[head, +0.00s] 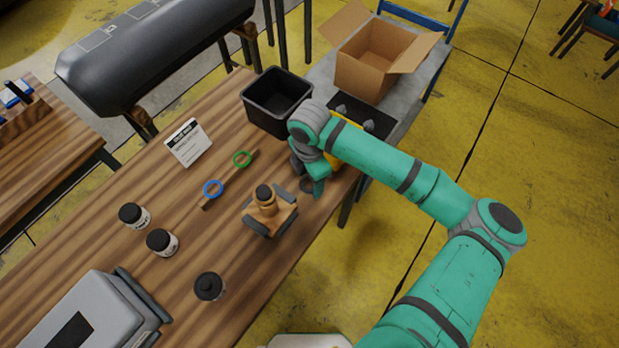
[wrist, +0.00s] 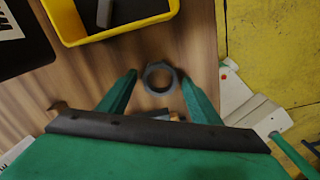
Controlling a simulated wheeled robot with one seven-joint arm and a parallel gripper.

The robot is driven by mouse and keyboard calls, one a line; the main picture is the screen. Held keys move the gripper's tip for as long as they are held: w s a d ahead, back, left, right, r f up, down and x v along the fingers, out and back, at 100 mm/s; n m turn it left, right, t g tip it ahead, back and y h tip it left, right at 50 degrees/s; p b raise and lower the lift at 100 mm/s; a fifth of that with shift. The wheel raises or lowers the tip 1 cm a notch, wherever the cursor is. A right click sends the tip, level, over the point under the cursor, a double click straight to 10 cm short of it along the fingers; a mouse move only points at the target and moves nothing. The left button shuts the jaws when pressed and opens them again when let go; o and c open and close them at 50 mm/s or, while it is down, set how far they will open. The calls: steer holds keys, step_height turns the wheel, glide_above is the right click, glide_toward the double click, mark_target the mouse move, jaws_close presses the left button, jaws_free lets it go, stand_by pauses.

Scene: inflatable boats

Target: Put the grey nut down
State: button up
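The grey nut (wrist: 159,77) is a ring with a faceted outer edge, and it lies on the wooden table near its edge. It also shows as a dark ring in the head view (head: 306,185), partly hidden by my gripper. My gripper (wrist: 159,78) is open, with one green finger on each side of the nut. A narrow gap shows between the nut and each fingertip. In the head view my gripper (head: 314,188) points down at the table; its far finger is hidden.
A yellow bin (wrist: 72,41) and a black bin (head: 277,104) stand close by.

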step_height(320, 180, up, 13)
stand_by(0.6)
steer(key=shift+f, duration=0.15)
stand_by(0.3)
